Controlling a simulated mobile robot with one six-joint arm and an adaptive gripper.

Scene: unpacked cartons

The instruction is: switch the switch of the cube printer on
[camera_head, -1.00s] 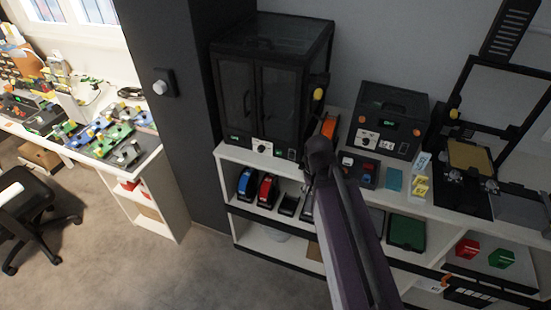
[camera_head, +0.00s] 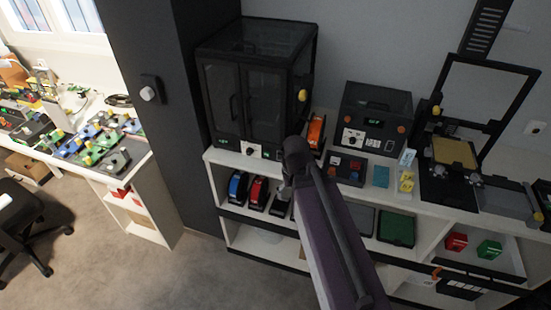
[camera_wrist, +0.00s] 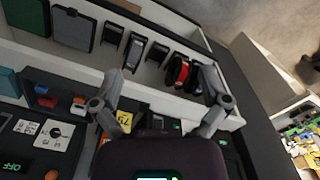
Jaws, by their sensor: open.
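The large black cube-shaped printer (camera_head: 255,85) with glass doors stands at the left end of the white counter in the head view. A white panel with a dark knob (camera_head: 250,149) is at its lower front edge. A smaller black box machine (camera_head: 375,115) to its right also has a white knob panel and a green display; that display reads OFF in the wrist view (camera_wrist: 14,166). My gripper (camera_wrist: 160,108) is open and empty, its fingers spread above the counter's front edge. In the head view my arm hides the gripper. The large printer's switch position is too small to tell.
An orange item (camera_head: 316,131) stands between the two machines. An open-frame printer (camera_head: 455,150) is at right. Red and blue items (camera_head: 257,192) stand on the shelf below.

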